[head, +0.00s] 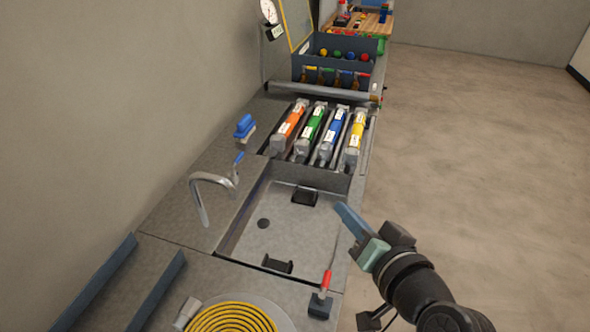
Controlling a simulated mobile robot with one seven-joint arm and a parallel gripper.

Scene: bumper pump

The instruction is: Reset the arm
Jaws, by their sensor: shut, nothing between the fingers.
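My gripper (347,221) shows in the head view at the end of my dark arm, which comes in from the lower right. Its blue-grey fingers are together, with nothing between them. In the picture it overlaps the right edge of the sink (285,225). I cannot tell its exact height above the counter. It appears apart from the objects around it.
A faucet (203,195) arches at the sink's left. Orange (290,122), green (312,125), blue (334,128) and yellow (355,133) cylinders lie behind the sink. A red-handled lever (325,285) and coiled yellow hose (232,318) are in front. Open floor (470,150) lies right.

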